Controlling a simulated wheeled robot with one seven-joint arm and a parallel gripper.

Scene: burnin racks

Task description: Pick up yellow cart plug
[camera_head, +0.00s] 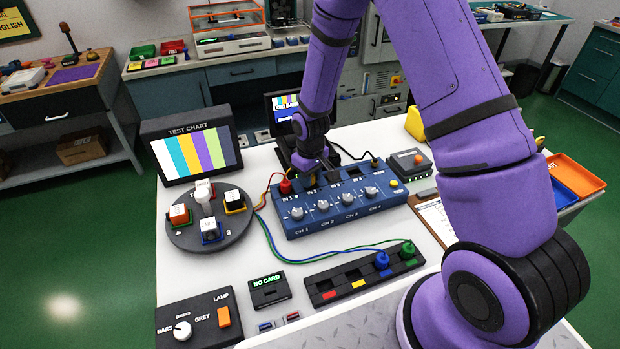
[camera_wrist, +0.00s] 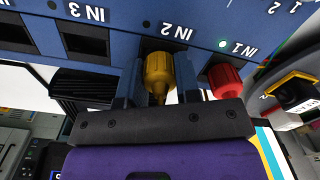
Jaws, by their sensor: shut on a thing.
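The yellow cart plug (camera_wrist: 158,70) shows in the wrist view between the two fingers of my gripper (camera_wrist: 160,84), which is shut on it. The plug is at the IN 2 position of the blue four-channel box (camera_head: 330,218); I cannot tell how far it sits in the socket. In the head view my gripper (camera_head: 312,172) is at the back edge of this box, and the yellow plug is hidden there.
A red plug (camera_wrist: 224,76) sits at IN 1, close beside my gripper. A turntable (camera_head: 183,237) with several blocks and a test chart screen (camera_head: 195,155) stand left. A black strip (camera_head: 340,286) holds blue (camera_head: 382,261) and green (camera_head: 408,250) plugs in front.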

